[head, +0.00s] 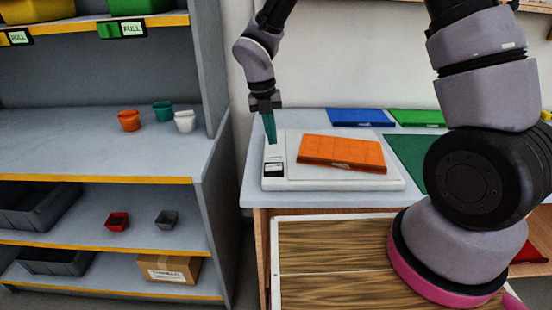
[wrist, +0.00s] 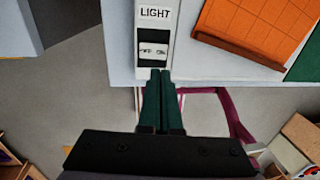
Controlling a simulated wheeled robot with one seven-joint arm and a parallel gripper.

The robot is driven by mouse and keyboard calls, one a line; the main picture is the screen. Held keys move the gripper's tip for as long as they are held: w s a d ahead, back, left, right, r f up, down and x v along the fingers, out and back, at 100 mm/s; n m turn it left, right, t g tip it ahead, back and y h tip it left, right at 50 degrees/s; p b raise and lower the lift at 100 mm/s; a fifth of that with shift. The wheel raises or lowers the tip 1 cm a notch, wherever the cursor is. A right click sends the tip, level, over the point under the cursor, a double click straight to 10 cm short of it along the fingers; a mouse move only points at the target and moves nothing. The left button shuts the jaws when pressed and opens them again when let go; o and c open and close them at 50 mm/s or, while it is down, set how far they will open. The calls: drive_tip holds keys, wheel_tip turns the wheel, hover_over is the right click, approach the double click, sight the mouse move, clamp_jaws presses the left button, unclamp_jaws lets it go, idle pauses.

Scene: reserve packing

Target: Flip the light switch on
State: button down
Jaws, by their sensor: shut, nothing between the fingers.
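The light switch (wrist: 153,48) is a dark plate with a pale rocker, below a white "LIGHT" label (wrist: 155,13) in the wrist view. In the head view the switch (head: 274,169) sits on the left front part of a white board (head: 345,183) on the table. I cannot tell whether the rocker is on or off. My gripper (head: 271,141) has green fingers pointing down over the board's left part. It is shut and empty. In the wrist view its fingertips (wrist: 160,74) overlap the board's edge just below the switch. Contact cannot be told.
An orange grid panel (head: 341,151) lies on the board, right of the switch. Blue (head: 357,117) and green (head: 417,118) panels lie behind it. A grey shelf unit (head: 90,143) with small cups and bins stands at left. My arm covers the right side.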

sight(278, 167)
drive_tip(key=f, duration=0.5)
drive_tip(key=d+f, duration=0.1)
drive_tip(key=f, duration=0.1)
drive_tip(key=shift+d+f, duration=0.1)
drive_tip(key=shift+f, duration=0.25)
drive_tip(key=shift+d+f+y, duration=0.25)
drive_tip(key=shift+d+y, duration=0.05)
drive_tip(key=shift+s+f, duration=0.1)
drive_tip(key=shift+f, duration=0.05)
drive_tip(key=shift+a, duration=0.1)
